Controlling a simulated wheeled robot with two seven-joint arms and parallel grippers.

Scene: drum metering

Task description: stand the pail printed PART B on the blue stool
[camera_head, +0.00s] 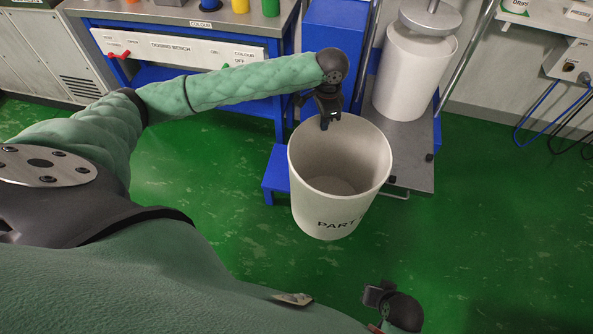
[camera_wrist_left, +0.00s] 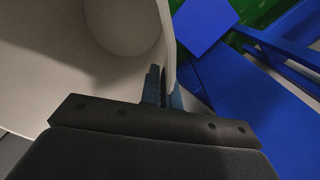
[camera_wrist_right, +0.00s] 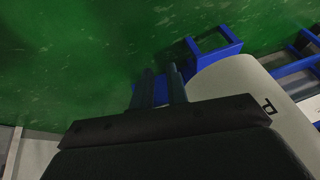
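The open, empty white pail (camera_head: 338,215) shows the letters PART; what follows is out of sight around its side. It stands upright or nearly so; I cannot tell whether it touches the floor. My left gripper (camera_head: 328,122) is shut on its far rim, and the left wrist view shows the wall (camera_wrist_left: 168,62) between the fingers (camera_wrist_left: 163,90). The blue stool (camera_head: 275,170) is behind and left of the pail, partly hidden by it; it also shows in the right wrist view (camera_wrist_right: 222,42). My right gripper (camera_head: 376,296) is apart from the pail, its fingers (camera_wrist_right: 160,80) parted and empty.
A blue-framed dosing bench (camera_head: 180,48) stands at the back left. Behind the pail, another white drum (camera_head: 405,85) stands on a grey platform (camera_head: 412,160). Cables (camera_head: 545,115) hang at the right wall. The green floor at right and front is clear.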

